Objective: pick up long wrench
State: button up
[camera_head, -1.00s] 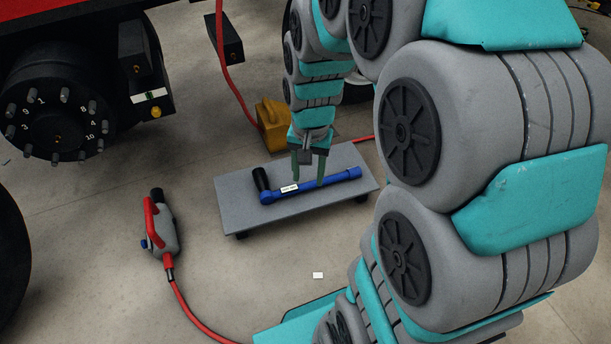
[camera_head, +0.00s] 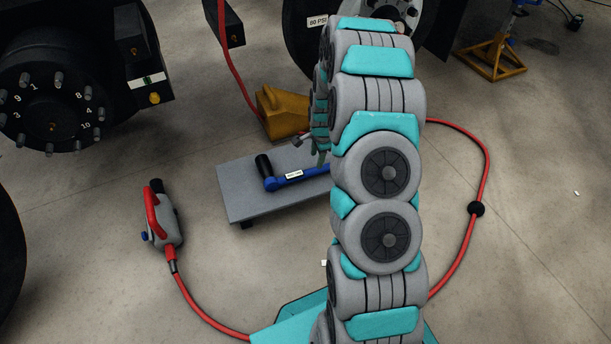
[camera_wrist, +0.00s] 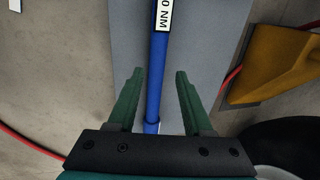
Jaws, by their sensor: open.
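The long wrench (camera_head: 297,175) is blue with a black handle at its left end and a white label. It lies on a grey low platform (camera_head: 240,200); my arm hides its right end in the head view. In the wrist view the blue shaft (camera_wrist: 157,80) runs up the picture between the two green fingers, with part of a label reading "0 NM" at the top. My gripper (camera_wrist: 159,72) is open, with a finger on each side of the shaft and gaps on both sides. My gripper is mostly hidden behind my arm in the head view. I cannot tell its height above the wrench.
A yellow wedge-shaped block (camera_head: 280,112) stands just behind the platform. A red-and-grey tool (camera_head: 163,218) with a red hose lies to the left. A black wheel hub (camera_head: 52,110) is at upper left. A red hose (camera_head: 486,160) curves over open floor at right.

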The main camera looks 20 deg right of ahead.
aim_at(314, 169)
jog(key=shift+w+a+f+b, duration=0.1)
jog(key=shift+w+f+b, duration=0.05)
jog(key=shift+f, duration=1.2)
jog(key=shift+w+a+f+b, duration=0.1)
jog(key=shift+w+f, duration=0.1)
jog(key=shift+f, duration=1.15)
jog(key=shift+w+f+b, duration=0.15)
jog(key=shift+f, duration=1.2)
jog(key=shift+c, duration=0.3)
grip_shut()
